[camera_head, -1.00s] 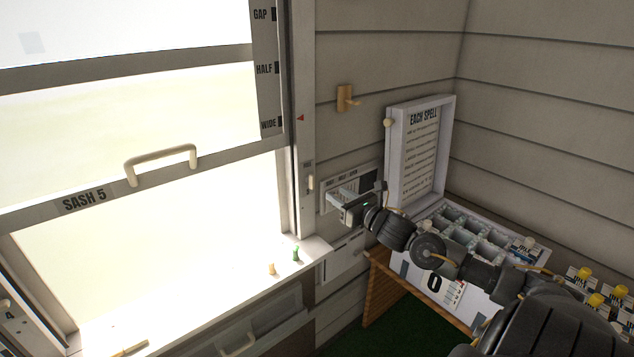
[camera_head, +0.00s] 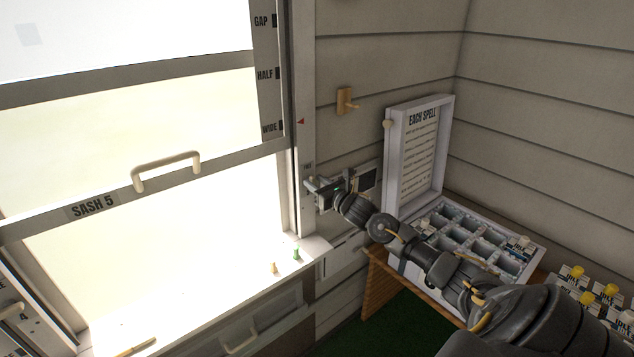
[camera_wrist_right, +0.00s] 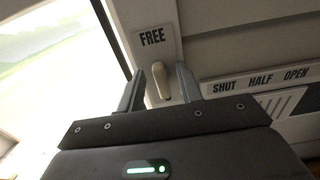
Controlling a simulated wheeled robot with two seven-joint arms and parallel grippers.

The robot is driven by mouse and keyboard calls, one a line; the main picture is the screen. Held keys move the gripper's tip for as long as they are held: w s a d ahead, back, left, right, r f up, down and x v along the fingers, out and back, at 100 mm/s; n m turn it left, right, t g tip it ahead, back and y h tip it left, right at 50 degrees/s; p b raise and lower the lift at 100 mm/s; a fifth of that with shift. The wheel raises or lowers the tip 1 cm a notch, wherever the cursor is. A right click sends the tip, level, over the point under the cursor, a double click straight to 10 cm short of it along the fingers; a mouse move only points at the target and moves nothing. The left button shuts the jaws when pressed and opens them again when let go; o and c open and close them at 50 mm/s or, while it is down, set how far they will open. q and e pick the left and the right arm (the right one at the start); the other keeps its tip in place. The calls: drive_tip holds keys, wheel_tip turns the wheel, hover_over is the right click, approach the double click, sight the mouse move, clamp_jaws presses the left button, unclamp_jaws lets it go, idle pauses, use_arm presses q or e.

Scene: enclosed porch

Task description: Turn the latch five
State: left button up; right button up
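The latch is a small cream lever (camera_wrist_right: 161,82) under a label reading FREE (camera_wrist_right: 152,38) on the window frame, seen in the right wrist view. It points roughly up and down there. My right gripper (camera_wrist_right: 165,76) is open, with its fingers on either side of the lever; the left finger looks close to it, and I cannot tell whether it touches. In the head view my right gripper (camera_head: 312,188) is at the right window jamb and mostly hides the latch. The sash (camera_head: 140,190) is marked SASH 5. My left gripper is not in view.
A SHUT, HALF, OPEN panel (camera_wrist_right: 262,82) is right of the latch. A white sill (camera_head: 205,295) with small pegs lies below. A compartment tray (camera_head: 440,238) and a framed notice (camera_head: 421,150) stand right, with yellow-topped items (camera_head: 588,298) farther right.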

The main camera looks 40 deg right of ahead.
clamp_jaws()
drive_tip(key=shift+m, duration=0.3)
drive_tip(key=m+b, duration=0.1)
drive_tip(key=m, duration=0.1)
drive_tip(key=shift+d+f+m+b, duration=0.1)
drive_tip(key=shift+d+m+b, duration=0.1)
drive_tip(key=shift+m+b, duration=0.15)
drive_tip(key=m, duration=0.5)
drive_tip(key=m+b, duration=0.1)
drive_tip(key=m, duration=0.3)
drive_tip(key=d+f+m, duration=0.1)
drive_tip(key=m, duration=0.4)
drive_tip(key=shift+m, duration=0.35)
